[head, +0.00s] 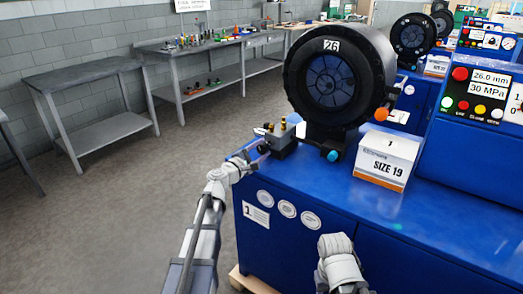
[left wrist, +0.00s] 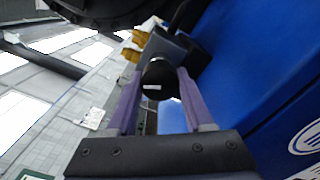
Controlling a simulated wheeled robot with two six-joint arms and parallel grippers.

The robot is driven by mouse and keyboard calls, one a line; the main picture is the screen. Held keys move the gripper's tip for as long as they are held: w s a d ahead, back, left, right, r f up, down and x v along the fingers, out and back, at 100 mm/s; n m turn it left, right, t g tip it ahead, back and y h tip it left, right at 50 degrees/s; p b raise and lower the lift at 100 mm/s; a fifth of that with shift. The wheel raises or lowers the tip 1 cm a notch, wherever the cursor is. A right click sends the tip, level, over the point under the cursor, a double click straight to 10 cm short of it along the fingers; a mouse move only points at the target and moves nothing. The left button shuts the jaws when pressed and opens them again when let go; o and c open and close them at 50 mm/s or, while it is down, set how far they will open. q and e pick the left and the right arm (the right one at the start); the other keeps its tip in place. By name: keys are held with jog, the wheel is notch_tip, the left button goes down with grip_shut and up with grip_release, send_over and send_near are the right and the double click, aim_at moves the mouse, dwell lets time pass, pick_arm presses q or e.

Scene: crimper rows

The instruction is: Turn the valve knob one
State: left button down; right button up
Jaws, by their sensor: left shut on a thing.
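The valve knob is a small black round knob (left wrist: 158,80) with a white mark, on a dark valve block (head: 282,138) with brass fittings. The block sits at the left end of the blue machine's top, beside the black crimper head (head: 335,80) marked 26. My left gripper (left wrist: 156,100) is shut on the knob, one finger on each side of it. In the head view my left gripper (head: 257,157) reaches the block from the left, and the knob is small there. My right arm's wrist (head: 338,262) shows at the bottom; its fingers are not visible.
A white SIZE 19 box (head: 387,160) stands on the blue machine top (head: 455,218), right of the crimper head. A control panel (head: 485,92) is at the right. Grey benches (head: 85,75) stand along the wall at the left. The floor between is clear.

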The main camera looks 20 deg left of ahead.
pick_arm(q)
jog(key=shift+c, duration=1.4)
grip_release()
jog(key=v, duration=0.7)
jog(key=shift+s, duration=0.4)
jog(key=shift+a, duration=0.15)
